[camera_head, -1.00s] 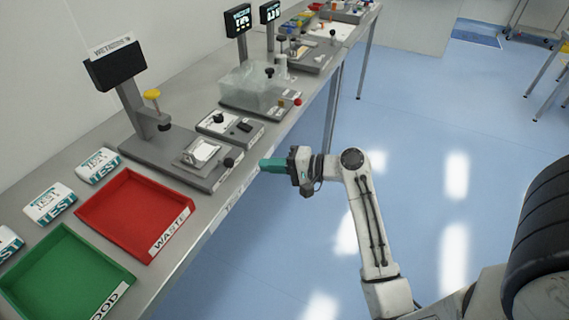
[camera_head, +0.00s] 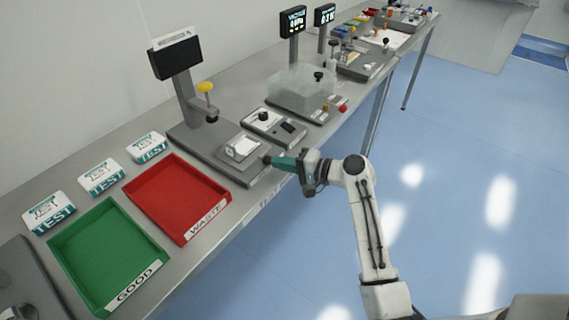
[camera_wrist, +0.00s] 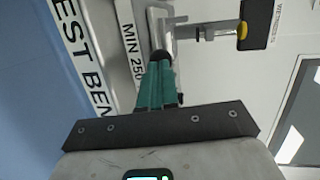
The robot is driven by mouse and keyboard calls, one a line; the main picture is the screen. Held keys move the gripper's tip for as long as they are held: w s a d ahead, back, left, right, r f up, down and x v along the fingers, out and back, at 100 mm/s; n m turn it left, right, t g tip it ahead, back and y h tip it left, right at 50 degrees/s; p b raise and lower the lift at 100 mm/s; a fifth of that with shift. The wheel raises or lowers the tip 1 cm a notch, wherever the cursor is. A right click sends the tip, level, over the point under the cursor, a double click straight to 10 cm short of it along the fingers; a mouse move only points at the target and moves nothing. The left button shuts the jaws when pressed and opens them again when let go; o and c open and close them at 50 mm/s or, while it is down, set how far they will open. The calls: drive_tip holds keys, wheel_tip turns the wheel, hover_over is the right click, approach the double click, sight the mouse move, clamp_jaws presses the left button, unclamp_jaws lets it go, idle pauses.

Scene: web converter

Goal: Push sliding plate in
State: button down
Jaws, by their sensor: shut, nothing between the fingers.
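The sliding plate (camera_head: 240,150) is a small light metal plate on the grey base of the test station (camera_head: 215,155). It has a black knob (camera_head: 267,160) at its front, toward the table edge. My gripper (camera_head: 274,161) has green fingers, which are shut with nothing between them. The fingertips are right at the knob in the head view. In the wrist view the shut fingers (camera_wrist: 158,68) point at the dark knob, which they partly hide, with the metal plate (camera_wrist: 157,22) beyond. Whether they touch the knob is hard to tell.
A red WASTE tray (camera_head: 178,198) and a green GOOD tray (camera_head: 108,250) lie to the left. A post with a dark display (camera_head: 176,58) and yellow-topped clamp (camera_head: 205,88) rises behind the plate. Another small station (camera_head: 272,124) stands to the right. The floor before the bench is clear.

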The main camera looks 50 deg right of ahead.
drive_tip(key=w+b, duration=0.1)
drive_tip(key=w, duration=0.7)
drive_tip(key=shift+a, duration=0.1)
